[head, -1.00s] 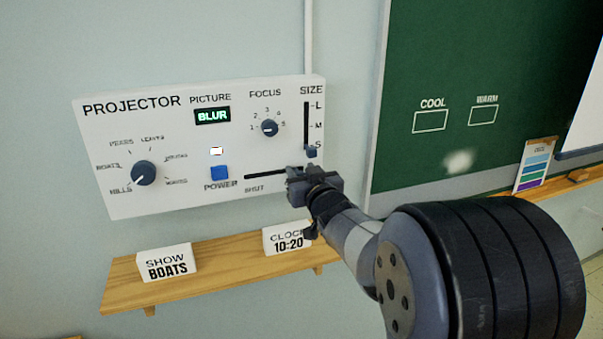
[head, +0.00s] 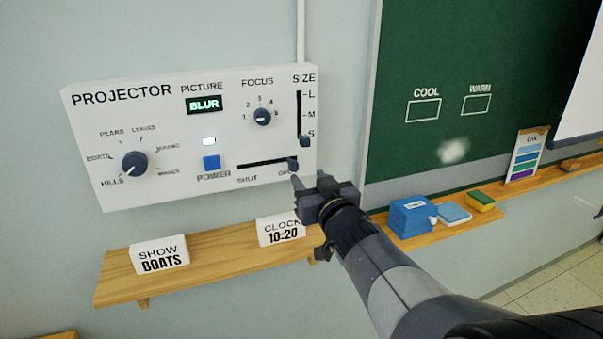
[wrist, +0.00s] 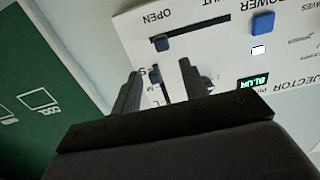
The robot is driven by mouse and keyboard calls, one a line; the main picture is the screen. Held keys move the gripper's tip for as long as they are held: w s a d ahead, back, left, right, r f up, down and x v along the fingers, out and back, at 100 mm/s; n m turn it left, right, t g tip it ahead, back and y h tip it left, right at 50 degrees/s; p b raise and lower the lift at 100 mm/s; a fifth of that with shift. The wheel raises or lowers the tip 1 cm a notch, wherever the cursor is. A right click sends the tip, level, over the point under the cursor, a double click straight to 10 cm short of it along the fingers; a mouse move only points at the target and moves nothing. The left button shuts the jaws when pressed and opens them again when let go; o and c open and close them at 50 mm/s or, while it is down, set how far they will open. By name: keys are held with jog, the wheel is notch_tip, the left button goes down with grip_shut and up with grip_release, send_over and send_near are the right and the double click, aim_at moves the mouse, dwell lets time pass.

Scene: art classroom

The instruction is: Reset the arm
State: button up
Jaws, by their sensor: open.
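My gripper (head: 311,186) is open and empty, in front of the lower right corner of the white projector panel (head: 180,190), apparently clear of it. In the wrist view its two fingers (wrist: 160,68) stand apart, with the panel beyond them. The size slider's knob (head: 305,141) is at S. The picture display (head: 204,104) reads BLUR. A small light above the blue power button (head: 211,163) glows white. The picture dial (head: 134,164) points toward HILLS.
Below the panel, a wooden shelf (head: 205,260) holds the SHOW BOATS sign (head: 160,254) and the CLOCK 10:20 sign (head: 281,231).

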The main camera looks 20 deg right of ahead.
aim_at(295, 164)
jog(key=shift+s, duration=0.75)
jog(key=w+p, duration=0.1)
jog(key=w, duration=1)
jog(key=shift+s+a, duration=0.1)
jog(key=shift+a, duration=0.05)
